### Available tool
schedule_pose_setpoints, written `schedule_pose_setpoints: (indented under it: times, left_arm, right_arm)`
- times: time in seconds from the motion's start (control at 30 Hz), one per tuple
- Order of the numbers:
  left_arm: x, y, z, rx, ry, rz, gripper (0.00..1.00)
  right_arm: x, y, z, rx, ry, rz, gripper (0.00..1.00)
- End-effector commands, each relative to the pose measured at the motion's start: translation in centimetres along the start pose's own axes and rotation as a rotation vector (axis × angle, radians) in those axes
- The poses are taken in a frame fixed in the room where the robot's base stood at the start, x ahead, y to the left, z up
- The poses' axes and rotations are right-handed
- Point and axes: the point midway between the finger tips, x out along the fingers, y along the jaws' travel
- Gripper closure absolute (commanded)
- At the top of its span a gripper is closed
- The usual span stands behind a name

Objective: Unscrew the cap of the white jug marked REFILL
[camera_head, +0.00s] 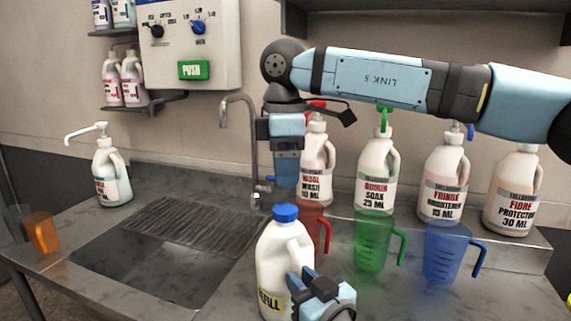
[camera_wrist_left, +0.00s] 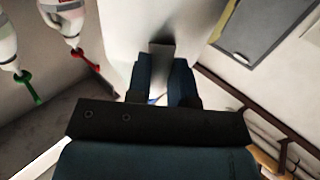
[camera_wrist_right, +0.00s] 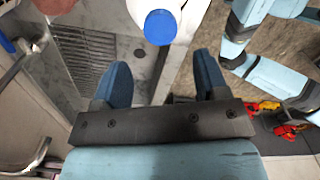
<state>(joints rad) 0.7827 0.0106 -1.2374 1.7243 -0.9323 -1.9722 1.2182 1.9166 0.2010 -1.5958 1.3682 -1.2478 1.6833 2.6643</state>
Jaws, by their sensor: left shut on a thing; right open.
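The white jug (camera_head: 283,255) with a dark blue cap (camera_head: 286,213) stands upright on the counter's front part; part of a yellow REFILL label shows. In the right wrist view my right gripper (camera_wrist_right: 164,65) is open and empty, and the cap (camera_wrist_right: 160,27) lies past the fingertips, towards the picture's top. The cap sits on the jug.
A sink (camera_head: 140,270) with a ribbed drainboard is left of the jug. A tap (camera_head: 250,150) stands close behind. Red (camera_head: 314,228), green (camera_head: 378,243) and blue (camera_head: 443,252) measuring jugs stand to the right, before several labelled bottles. An orange cup (camera_head: 43,232) is far left.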

Motion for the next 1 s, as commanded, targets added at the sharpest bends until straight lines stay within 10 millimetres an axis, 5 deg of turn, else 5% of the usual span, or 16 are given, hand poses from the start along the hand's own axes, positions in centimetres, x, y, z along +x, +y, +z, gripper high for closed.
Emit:
schedule_pose_setpoints:
  times: [0.5, 0.9, 1.0]
  left_arm:
    - [0.0, 0.0, 0.0, 0.0, 0.0, 0.0, 1.0]
    - [0.0, 0.0, 0.1, 0.0, -0.001, 0.0, 1.0]
    - [0.0, 0.0, 0.1, 0.0, -0.001, 0.0, 1.0]
  right_arm:
    - [6.9, 0.0, 0.1, 0.011, 0.0, -0.002, 0.33]
    - [7.8, 0.0, 0.0, 0.01, 0.0, 0.0, 0.33]
    - [7.8, 0.0, 0.0, 0.01, 0.0, 0.0, 0.51]
